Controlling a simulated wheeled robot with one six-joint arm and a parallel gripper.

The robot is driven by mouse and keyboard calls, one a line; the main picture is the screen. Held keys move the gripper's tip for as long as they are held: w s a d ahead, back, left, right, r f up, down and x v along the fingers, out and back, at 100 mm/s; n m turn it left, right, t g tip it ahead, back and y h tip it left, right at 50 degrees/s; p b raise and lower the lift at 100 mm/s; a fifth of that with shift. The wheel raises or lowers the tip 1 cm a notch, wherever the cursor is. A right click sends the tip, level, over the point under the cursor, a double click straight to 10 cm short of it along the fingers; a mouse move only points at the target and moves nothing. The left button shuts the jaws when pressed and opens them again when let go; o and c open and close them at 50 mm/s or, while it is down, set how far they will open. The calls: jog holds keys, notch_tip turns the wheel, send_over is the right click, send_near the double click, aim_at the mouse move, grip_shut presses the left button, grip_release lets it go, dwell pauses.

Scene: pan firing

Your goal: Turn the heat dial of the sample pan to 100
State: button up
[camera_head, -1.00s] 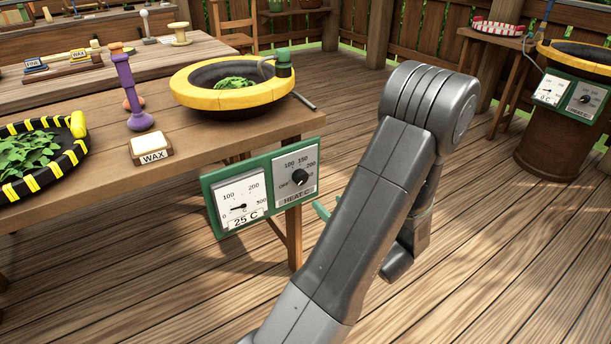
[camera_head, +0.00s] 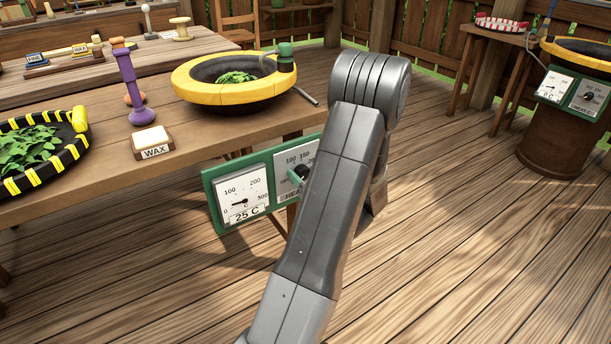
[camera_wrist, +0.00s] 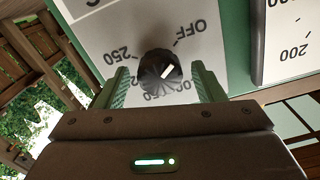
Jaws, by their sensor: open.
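The black heat dial (camera_wrist: 158,72) sits on a grey face on the green control panel (camera_head: 208,196) at the table's front. Its white mark points toward OFF in the wrist view, where the face appears upside down. The panel's gauge (camera_head: 241,195) reads 25 C. A yellow-rimmed pan (camera_head: 190,98) holding green leaves stands on the table above the panel. My gripper (camera_wrist: 160,69) is open, its green fingers on either side of the dial; I cannot tell whether they touch it. In the head view my arm covers the right part of the dial face.
A wax block (camera_head: 151,138), a purple tool (camera_head: 128,85) and a black-and-yellow tray of leaves (camera_head: 72,152) are on the table (camera_head: 215,130). Another yellow-rimmed pan with its own panel (camera_head: 568,92) stands at the right. The wooden floor (camera_head: 470,230) between is clear.

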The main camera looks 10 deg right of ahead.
jog(key=c, duration=1)
jog(key=shift+o, duration=0.2)
jog(key=shift+f+b, duration=0.1)
jog(key=shift+b, duration=0.2)
jog(key=m+b, duration=0.2)
jog(key=b, duration=0.1)
jog(key=shift+f+m, duration=0.15)
jog(key=shift+m, duration=0.15)
jog(key=m+b, duration=0.3)
jog(key=m, duration=0.1)
jog(key=m+b, duration=0.2)
jog(key=m, duration=0.5)
jog(key=shift+d, duration=0.1)
jog(key=m, duration=0.6)
